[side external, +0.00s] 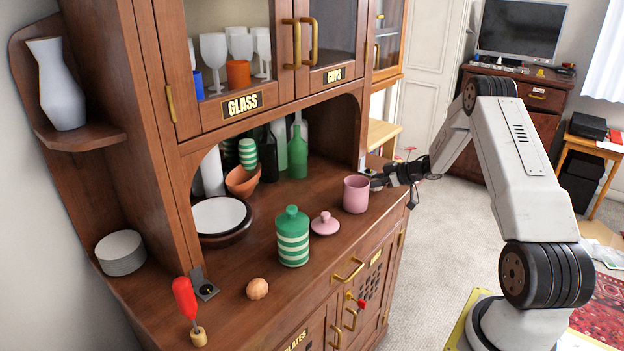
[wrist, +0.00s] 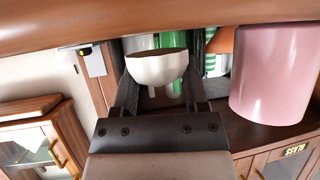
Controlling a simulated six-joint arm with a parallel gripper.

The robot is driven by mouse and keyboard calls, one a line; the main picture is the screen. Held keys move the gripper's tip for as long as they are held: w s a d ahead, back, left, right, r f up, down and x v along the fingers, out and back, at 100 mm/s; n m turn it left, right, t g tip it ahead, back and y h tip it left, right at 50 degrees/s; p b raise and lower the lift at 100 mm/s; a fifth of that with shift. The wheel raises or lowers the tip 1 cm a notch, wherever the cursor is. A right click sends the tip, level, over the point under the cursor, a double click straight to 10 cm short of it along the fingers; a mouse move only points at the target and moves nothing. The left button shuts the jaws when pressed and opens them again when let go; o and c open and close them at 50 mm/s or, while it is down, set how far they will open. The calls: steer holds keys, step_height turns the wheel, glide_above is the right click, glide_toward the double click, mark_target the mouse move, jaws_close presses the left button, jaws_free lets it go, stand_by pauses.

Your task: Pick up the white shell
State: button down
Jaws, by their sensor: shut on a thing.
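The white shell (wrist: 157,68) looks like a smooth, pale half-bowl in the wrist view. My gripper (wrist: 160,88) is shut on it, with one dark finger on each side. In the side external view my gripper (side external: 384,181) is at the right end of the cabinet's counter, just right of the pink cup (side external: 356,194). The shell cannot be made out clearly there. The pink cup also shows close by on the right of the wrist view (wrist: 275,75).
On the counter (side external: 225,290) are a green striped jar (side external: 293,237), a pink lid (side external: 325,223), a tan ball (side external: 257,288) and a red-handled tool (side external: 186,300). Green bottles (side external: 298,152) and a terracotta bowl (side external: 243,180) stand in the alcove. Carpeted floor (side external: 430,260) is open in front.

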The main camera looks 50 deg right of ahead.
steer(key=s+a+r, duration=0.7)
steer(key=s+r, duration=0.4)
steer(key=shift+s+a+r, duration=0.3)
steer(key=shift+a, duration=0.1)
